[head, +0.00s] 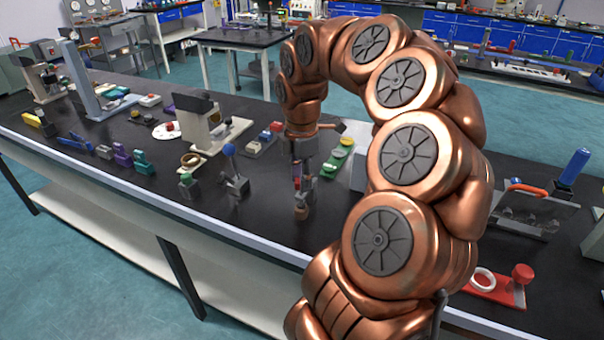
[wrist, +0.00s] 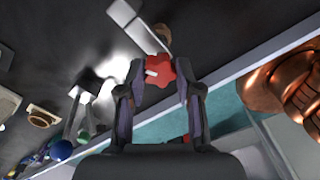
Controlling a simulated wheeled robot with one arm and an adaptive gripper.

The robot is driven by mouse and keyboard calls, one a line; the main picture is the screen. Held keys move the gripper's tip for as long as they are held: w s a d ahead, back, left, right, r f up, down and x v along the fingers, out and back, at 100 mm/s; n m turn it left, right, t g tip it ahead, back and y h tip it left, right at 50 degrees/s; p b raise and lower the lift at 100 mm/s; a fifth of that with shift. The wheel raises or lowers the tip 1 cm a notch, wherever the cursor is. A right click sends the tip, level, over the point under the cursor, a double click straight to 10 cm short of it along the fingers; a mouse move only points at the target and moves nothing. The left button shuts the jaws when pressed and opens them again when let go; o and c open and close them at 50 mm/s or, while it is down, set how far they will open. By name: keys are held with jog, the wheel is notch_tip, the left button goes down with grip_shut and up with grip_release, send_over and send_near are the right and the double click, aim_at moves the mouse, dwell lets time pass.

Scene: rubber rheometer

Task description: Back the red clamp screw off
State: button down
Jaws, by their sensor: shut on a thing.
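The red clamp screw has a lobed, star-like red head (wrist: 160,70) in the wrist view, with a small pale mark on it. My gripper (wrist: 160,82) has one fingertip on each side of this head and is shut on it. In the head view my gripper (head: 303,186) points down over the black bench, near its front edge, and only a bit of red shows between its dark fingers. What the screw is threaded into is mostly hidden. A small brownish piece (head: 302,212) shows just below the fingers.
A blue-knobbed grey fixture (head: 234,180) and a green-knobbed block (head: 187,184) stand left of my gripper. A green piece with yellow parts (head: 340,155) lies behind it to the right. The black bench top (head: 255,212) is bare toward its front edge.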

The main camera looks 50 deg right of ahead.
dwell(0.3)
jog(key=shift+r+n+p, duration=0.2)
jog(key=shift+n+p, duration=0.8)
jog(key=shift+n, duration=0.2)
jog(key=shift+f+n+p, duration=0.1)
jog(key=shift+n+p, duration=0.35)
jog(key=shift+n, duration=0.45)
jog(key=shift+f+n, duration=0.15)
jog(key=shift+n, duration=0.15)
jog(key=shift+r+n+p, duration=0.25)
jog(key=shift+n+p, duration=0.7)
jog(key=shift+n, duration=0.05)
jog(key=shift+f+n+p, duration=0.3)
jog(key=shift+n+p, duration=0.2)
jog(key=shift+n, duration=0.8)
